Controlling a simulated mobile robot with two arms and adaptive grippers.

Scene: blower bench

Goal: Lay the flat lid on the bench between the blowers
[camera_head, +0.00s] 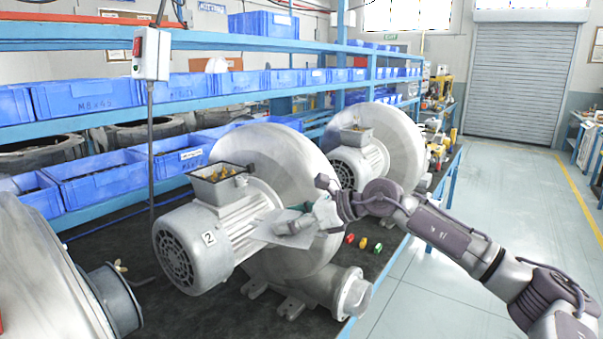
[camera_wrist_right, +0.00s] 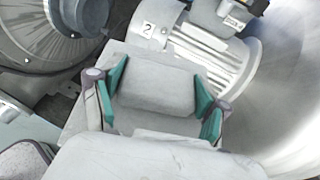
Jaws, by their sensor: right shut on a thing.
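The flat lid (camera_head: 284,236) is a thin grey plate. My right gripper (camera_head: 306,219) is shut on it and holds it in front of the casing of blower 2 (camera_head: 290,160), beside its motor. In the right wrist view, the lid (camera_wrist_right: 142,54) shows around the teal-padded fingers of my right gripper (camera_wrist_right: 162,88). Blower 2 has an open terminal box (camera_head: 222,182) on top with brass-coloured parts inside. Another blower (camera_head: 398,135) stands behind it, and a third blower (camera_head: 35,270) is at the near left. My left gripper is out of view.
Small red (camera_head: 350,239), yellow (camera_head: 363,243) and green (camera_head: 377,248) pieces lie on the dark bench (camera_head: 398,238) right of blower 2. Shelves with blue bins (camera_head: 98,180) line the back. A switch box (camera_head: 151,55) hangs at the left. The floor at right is clear.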

